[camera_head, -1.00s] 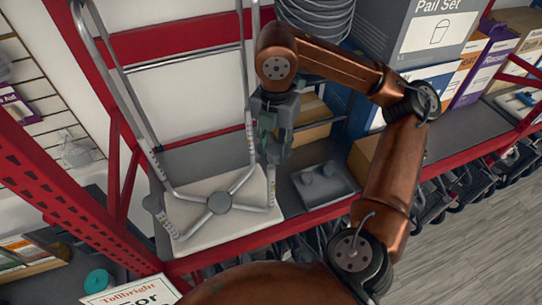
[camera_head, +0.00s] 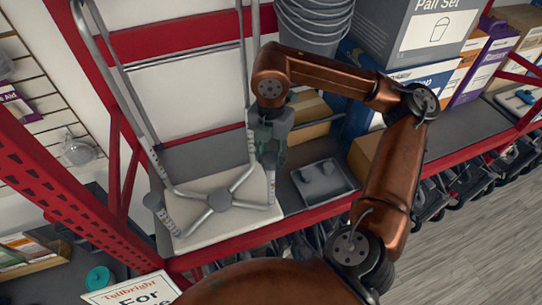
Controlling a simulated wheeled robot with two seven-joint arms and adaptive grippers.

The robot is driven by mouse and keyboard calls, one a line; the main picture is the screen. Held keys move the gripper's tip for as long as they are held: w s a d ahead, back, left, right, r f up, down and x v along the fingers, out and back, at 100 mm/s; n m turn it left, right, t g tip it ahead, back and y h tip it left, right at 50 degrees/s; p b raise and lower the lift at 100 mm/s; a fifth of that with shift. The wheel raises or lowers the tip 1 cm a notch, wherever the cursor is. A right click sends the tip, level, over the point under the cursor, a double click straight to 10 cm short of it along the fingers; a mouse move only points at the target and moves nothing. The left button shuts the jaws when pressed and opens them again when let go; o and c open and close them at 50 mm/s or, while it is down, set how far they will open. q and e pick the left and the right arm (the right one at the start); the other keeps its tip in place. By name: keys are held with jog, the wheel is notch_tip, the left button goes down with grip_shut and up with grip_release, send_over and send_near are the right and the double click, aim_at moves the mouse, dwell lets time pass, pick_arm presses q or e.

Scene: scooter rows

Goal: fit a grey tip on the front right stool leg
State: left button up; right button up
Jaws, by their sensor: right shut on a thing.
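I cannot tell whether tip and leg touch. A grey tray (camera_head: 325,196) right of the stool holds grey tips (camera_head: 320,170). My left gripper is out of view.
Red shelf rails (camera_head: 215,258) edge the shelf in front. Stacked grey buckets (camera_head: 315,22) and cardboard boxes (camera_head: 310,112) stand behind my right gripper. Larger boxes (camera_head: 420,35) are at the back right. A sign (camera_head: 135,292) and a teal roll (camera_head: 99,278) are at the lower left.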

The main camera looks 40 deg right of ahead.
aim_at(270, 156)
jog(key=shift+f, duration=0.3)
jog(key=o, duration=1)
jog(key=shift+r, duration=0.15)
jog(key=shift+r, duration=0.25)
notch_tip(270, 156, up, 6)
jog(key=shift+r, duration=0.1)
jog(key=shift+r+p, duration=0.8)
jog(key=shift+r, duration=2.4)
jog(key=shift+f, duration=0.1)
